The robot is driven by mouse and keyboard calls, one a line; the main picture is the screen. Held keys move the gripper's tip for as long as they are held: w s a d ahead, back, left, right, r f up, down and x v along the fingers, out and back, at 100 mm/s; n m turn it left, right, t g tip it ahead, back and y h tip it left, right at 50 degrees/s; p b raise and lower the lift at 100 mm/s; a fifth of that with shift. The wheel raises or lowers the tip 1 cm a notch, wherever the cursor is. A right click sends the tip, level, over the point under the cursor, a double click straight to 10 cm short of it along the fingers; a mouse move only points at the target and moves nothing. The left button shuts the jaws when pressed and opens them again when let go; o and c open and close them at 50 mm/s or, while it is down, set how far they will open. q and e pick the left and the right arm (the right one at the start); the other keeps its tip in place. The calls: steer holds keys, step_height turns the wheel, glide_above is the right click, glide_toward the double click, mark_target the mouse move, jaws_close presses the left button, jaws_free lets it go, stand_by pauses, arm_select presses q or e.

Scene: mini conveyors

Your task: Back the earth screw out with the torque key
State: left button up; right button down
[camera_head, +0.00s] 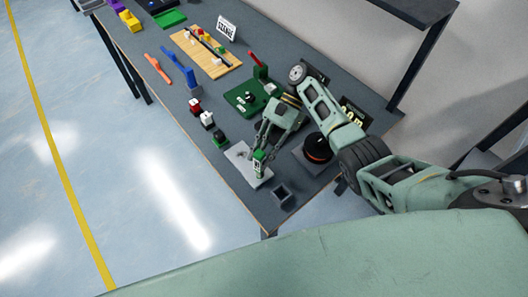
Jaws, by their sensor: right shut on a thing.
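My right gripper (261,151) reaches in from the right and points down over a pale plate (241,158) near the table's front corner. It is shut on a small green thing, which looks like the torque key (259,162), upright over the plate. Whether its tip touches the plate or a screw cannot be told. The earth screw cannot be made out; the gripper and key cover part of the plate. My left gripper is not in view.
A dark square holder (284,193) stands right of the plate, and a black-and-orange round thing (317,148) lies behind it. Small red, white and green blocks (206,119) stand to the left. A green board (240,97) lies farther back. The table edge is close.

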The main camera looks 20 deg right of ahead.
steer(key=shift+s+r+m+t+y+p, duration=0.1)
steer(key=shift+m+t+y+p, duration=0.3)
steer(key=shift+p, duration=0.95)
steer(key=shift+s+r+m+t+y+p, duration=0.15)
steer(key=shift+m+t+p, duration=0.55)
steer(key=shift+p, duration=0.7)
steer(key=shift+s+r+m+t+y+p, duration=0.15)
steer(key=shift+m+t+p, duration=0.4)
steer(key=shift+p, duration=0.8)
steer(key=shift+f+m, duration=0.45)
steer(key=shift+f, duration=0.05)
steer(key=m+t, duration=0.2)
steer(key=s+m+t, duration=0.1)
steer(key=m+t, duration=0.1)
steer(key=shift+r+m+t, duration=0.1)
steer(key=shift+m+t, duration=0.15)
steer(key=shift+m, duration=0.15)
steer(key=m+t, duration=0.1)
steer(key=m+t+h, duration=0.1)
steer(key=m, duration=0.1)
steer(key=m+t, duration=0.1)
steer(key=t, duration=0.1)
steer(key=shift+s+r+m, duration=0.1)
steer(key=shift+s+m, duration=0.15)
steer(key=shift+m, duration=0.15)
steer(key=shift+d, duration=0.1)
steer(key=shift+s, duration=0.1)
steer(key=shift+f+b, duration=0.4)
steer(key=shift+f, duration=0.3)
